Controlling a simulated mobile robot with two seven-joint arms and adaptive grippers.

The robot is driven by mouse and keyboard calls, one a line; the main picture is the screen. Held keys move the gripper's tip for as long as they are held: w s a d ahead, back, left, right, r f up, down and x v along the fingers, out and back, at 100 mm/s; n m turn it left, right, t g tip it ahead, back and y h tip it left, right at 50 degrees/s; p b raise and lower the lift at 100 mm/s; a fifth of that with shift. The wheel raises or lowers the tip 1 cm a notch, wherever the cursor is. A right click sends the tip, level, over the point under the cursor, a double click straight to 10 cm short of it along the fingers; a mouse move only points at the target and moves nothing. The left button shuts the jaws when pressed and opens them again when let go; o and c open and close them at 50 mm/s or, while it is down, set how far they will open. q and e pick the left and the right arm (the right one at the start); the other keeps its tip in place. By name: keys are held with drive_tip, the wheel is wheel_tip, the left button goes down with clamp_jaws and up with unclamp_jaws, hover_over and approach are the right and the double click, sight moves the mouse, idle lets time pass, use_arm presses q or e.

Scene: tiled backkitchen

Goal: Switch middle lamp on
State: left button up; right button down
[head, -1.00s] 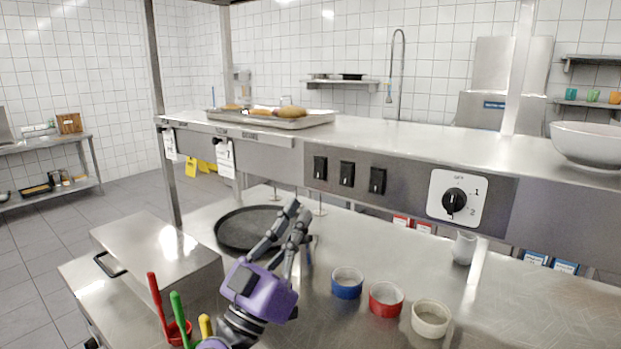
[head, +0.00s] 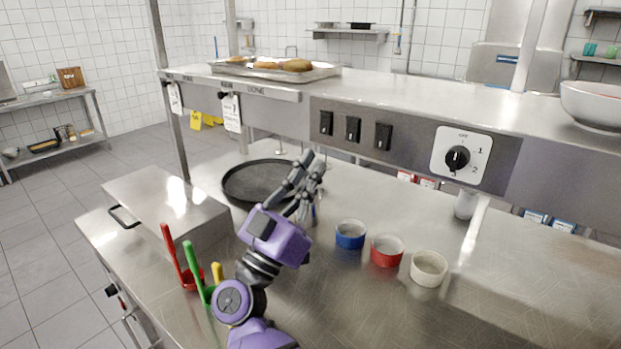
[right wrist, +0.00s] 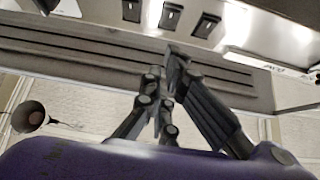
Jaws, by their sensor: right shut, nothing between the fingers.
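Three black rocker switches sit in a row on the grey panel under the upper shelf: a left one (head: 326,123), a middle one (head: 353,129) and a right one (head: 383,136). The right wrist view shows them along its top edge, the middle one (right wrist: 170,15) almost straight above my fingertips. My right gripper (head: 313,164) is shut and empty, fingers pointing up toward the panel, below and left of the middle switch and apart from it. Its fingers also show in the right wrist view (right wrist: 174,58). My left gripper is out of view. A lamp-like dark cone (right wrist: 28,116) hangs at the left.
A rotary dial (head: 457,159) is right of the switches. Blue (head: 350,235), red (head: 387,251) and cream (head: 428,269) bowls stand right of my arm. A black round pan (head: 245,181) lies behind it; colored-handled utensils (head: 188,265) stand left.

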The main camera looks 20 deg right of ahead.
sight(352, 130)
drive_tip(key=w+d+r+p, duration=0.1)
drive_tip(key=w+d+r, duration=0.2)
drive_tip(key=d, duration=0.4)
drive_tip(key=shift+w, duration=0.6)
